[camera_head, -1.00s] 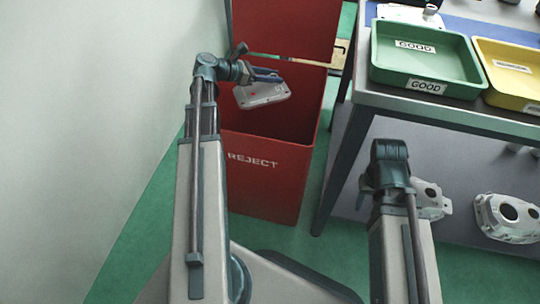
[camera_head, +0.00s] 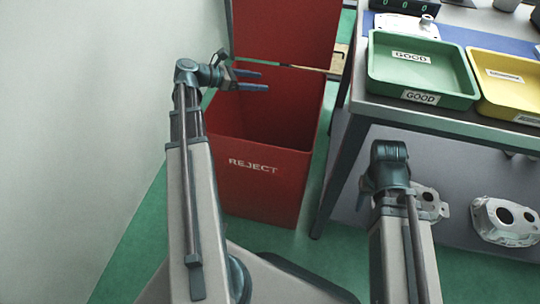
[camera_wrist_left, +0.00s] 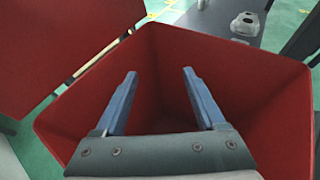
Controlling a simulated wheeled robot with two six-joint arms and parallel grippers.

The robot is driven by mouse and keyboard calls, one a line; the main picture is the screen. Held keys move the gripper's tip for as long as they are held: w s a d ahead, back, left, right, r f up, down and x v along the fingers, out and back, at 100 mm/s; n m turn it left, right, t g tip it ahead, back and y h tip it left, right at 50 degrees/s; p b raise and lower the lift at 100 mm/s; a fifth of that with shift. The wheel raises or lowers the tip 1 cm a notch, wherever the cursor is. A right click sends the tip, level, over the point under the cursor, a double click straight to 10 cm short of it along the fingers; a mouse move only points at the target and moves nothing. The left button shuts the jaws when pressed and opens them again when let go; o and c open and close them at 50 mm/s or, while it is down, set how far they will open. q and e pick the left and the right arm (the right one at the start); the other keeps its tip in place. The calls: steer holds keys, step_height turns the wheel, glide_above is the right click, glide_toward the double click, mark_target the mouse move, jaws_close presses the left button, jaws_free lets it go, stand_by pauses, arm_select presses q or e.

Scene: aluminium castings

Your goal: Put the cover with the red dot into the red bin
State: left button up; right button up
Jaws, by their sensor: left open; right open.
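The red bin (camera_head: 262,190), marked REJECT, stands on the floor with its lid raised behind it. My left gripper (camera_head: 266,81) is open and empty above the bin's opening. In the left wrist view its two blue fingers (camera_wrist_left: 160,74) are spread apart over the bin's inside, between the red walls (camera_wrist_left: 245,75). The cover with the red dot is not visible in either view now; the bin's floor is largely hidden by the front wall and my gripper.
A table right of the bin holds a green GOOD tray (camera_head: 375,75), a yellow tray (camera_head: 484,108) and a light metal casting (camera_head: 408,24) at the back. Other castings (camera_head: 505,221) lie on the shelf below. A pale wall is close on the left.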

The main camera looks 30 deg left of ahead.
arm_select(q)
steer(key=p+v, duration=0.2)
steer(key=v, duration=0.5)
steer(key=shift+s+a+r, duration=0.2)
steer(key=shift+s, duration=0.1)
